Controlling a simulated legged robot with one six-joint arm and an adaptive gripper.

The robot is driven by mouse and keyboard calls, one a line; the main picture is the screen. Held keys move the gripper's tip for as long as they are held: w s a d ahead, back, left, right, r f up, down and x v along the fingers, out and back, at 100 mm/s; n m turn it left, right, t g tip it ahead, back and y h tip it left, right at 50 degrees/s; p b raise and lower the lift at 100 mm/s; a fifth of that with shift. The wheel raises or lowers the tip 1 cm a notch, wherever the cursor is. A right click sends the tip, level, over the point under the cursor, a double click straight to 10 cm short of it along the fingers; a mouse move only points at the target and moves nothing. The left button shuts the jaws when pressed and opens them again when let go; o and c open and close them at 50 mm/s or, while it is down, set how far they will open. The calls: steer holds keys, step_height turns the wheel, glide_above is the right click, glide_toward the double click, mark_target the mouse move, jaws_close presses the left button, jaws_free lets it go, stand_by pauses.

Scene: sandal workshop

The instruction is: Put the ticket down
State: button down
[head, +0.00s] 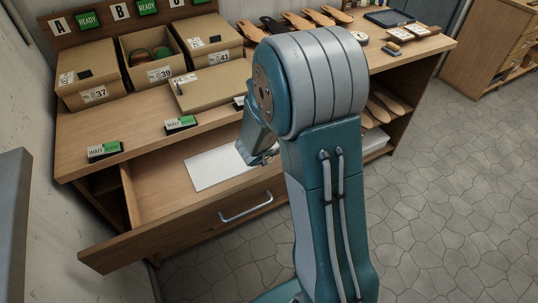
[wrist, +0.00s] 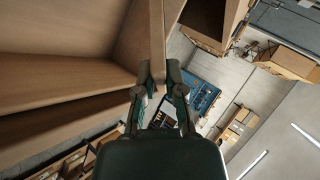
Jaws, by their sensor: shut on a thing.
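My gripper (head: 268,157) is low over the open drawer (head: 158,187) in the head view, close to the right end of a plain white sheet (head: 215,168) lying in it. My arm partly covers this area. In the wrist view my gripper (wrist: 158,75) has its fingers a little apart, with a narrow brown strip (wrist: 157,40) showing between and beyond them. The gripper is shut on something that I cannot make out. I cannot pick out a ticket for certain, and I cannot tell whether the white sheet is one.
Two WAIT signs (head: 105,151) (head: 181,124) stand along the bench's front edge. Boxes 37 (head: 95,95), 39 (head: 158,75) and 41 (head: 218,58) stand behind, with a flat cardboard piece (head: 212,84) before them. The drawer front has a metal handle (head: 245,207). The floor at right is clear.

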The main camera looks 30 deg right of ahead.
steer(key=shift+w+a+f, duration=0.35)
steer(key=shift+a+f, duration=0.2)
steer(key=shift+f, duration=0.8)
steer(key=shift+w+a+f, duration=0.4)
steer(key=shift+a+f, duration=0.1)
steer(key=shift+f, duration=0.85)
steer(key=shift+w+a+f, duration=0.35)
steer(key=shift+a+f, duration=0.2)
steer(key=shift+f, duration=0.8)
steer(key=c, duration=0.7)
jaws_free()
steer(key=shift+c, duration=0.2)
